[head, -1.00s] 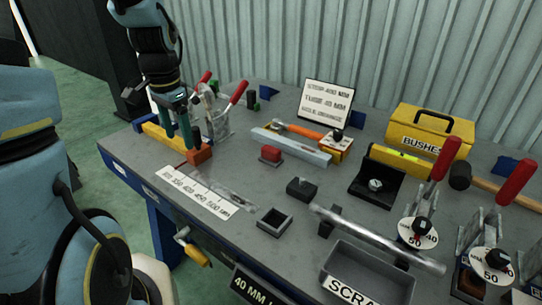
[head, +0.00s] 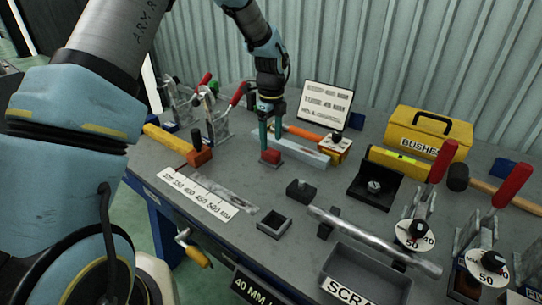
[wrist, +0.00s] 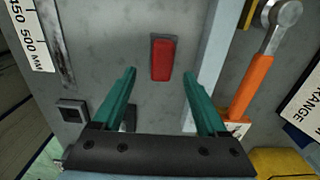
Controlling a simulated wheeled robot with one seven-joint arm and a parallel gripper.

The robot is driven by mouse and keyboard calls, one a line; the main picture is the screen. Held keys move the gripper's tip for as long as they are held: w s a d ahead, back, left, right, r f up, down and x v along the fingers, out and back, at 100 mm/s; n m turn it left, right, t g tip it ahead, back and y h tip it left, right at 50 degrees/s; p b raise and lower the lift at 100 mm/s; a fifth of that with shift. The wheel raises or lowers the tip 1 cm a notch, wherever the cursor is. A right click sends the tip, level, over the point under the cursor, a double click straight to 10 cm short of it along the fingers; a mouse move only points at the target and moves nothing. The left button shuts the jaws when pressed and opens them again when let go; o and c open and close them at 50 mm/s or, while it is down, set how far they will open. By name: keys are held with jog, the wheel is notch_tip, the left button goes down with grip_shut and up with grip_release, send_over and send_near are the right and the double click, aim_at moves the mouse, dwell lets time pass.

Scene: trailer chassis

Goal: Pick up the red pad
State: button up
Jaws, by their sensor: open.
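The red pad (head: 271,156) is a small red block on a dark base on the grey bench top, beside a long light-grey bar. In the wrist view the red pad (wrist: 163,59) lies ahead of the fingertips, between their lines, with bare bench around it. My gripper (head: 270,138) hangs just above and behind the pad in the head view, pointing down. In the wrist view my gripper (wrist: 159,72) shows two green fingers spread apart with nothing between them. I cannot tell the exact height of the fingertips over the pad.
The light-grey bar (head: 312,155) and an orange-handled wrench (head: 303,132) lie close to the right of the pad. An orange-headed hammer (head: 200,155) lies to the left. A black block (head: 301,190) and a small open square tray (head: 274,223) stand nearer the front.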

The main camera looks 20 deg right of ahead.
aim_at(271, 150)
jog(key=shift+w+f+p, duration=0.15)
jog(key=shift+f+p, duration=0.5)
jog(key=shift+f, duration=0.75)
jog(key=shift+w+f+p, duration=0.1)
jog(key=shift+f+p, duration=0.5)
jog(key=shift+f, duration=0.8)
grip_shut()
